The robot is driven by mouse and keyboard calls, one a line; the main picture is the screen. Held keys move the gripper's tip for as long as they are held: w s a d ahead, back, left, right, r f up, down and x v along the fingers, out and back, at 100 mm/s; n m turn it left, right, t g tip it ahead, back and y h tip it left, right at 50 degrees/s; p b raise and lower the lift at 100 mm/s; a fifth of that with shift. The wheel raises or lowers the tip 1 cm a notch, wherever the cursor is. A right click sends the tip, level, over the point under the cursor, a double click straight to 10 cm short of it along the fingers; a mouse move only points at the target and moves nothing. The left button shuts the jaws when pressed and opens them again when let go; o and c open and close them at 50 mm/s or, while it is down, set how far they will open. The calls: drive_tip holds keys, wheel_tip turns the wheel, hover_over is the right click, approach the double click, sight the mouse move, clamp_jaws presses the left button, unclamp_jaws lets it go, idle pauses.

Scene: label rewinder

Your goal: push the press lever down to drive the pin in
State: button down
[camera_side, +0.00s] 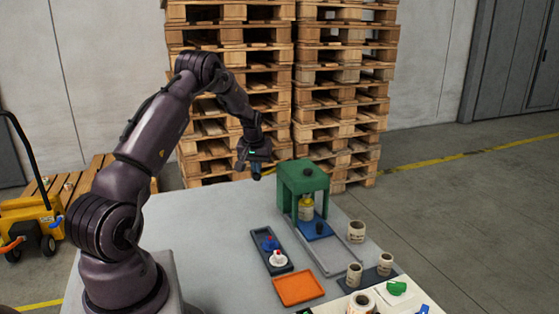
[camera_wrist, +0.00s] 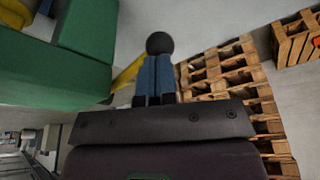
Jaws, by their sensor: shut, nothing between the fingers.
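The green press (camera_side: 303,183) stands on the table in the side view, with a dark round cap on top and a yellow cylinder (camera_side: 306,208) under its head. My gripper (camera_side: 256,174) is left of the press, pointing down at about the height of its top. In the wrist view the blue fingers (camera_wrist: 156,75) are together and hold nothing. A dark round knob (camera_wrist: 160,43) shows right at their tips; contact is unclear. The green press body (camera_wrist: 85,50) fills the upper left there. A yellow strip (camera_wrist: 128,74) lies behind the fingers; I cannot tell if it is the lever.
A blue plate (camera_side: 315,230) with a dark upright piece sits before the press. A dark tray (camera_side: 265,256) with small parts, an orange tray (camera_side: 298,288) and several label rolls (camera_side: 356,231) are nearer. Pallet stacks (camera_side: 230,90) stand behind the table.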

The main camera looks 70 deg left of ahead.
wheel_tip(320, 180, up, 11)
idle(1.3)
drive_tip(key=shift+s, duration=0.1)
drive_tip(key=s+d+r+m+t+h, duration=0.1)
drive_tip(key=s+d+r+m, duration=0.2)
drive_tip(key=d, duration=1.1)
drive_tip(key=s+d+r+m+t+h, duration=0.1)
drive_tip(key=s+d+r+m, duration=0.3)
drive_tip(key=d, duration=1)
drive_tip(key=s+d+r+m+t+h, duration=0.1)
drive_tip(key=s+d+r+m, duration=0.2)
drive_tip(key=d, duration=1.1)
drive_tip(key=s+m, duration=0.2)
drive_tip(key=s, duration=0.3)
drive_tip(key=shift+d+r+t, duration=0.35)
drive_tip(key=shift+t, duration=0.05)
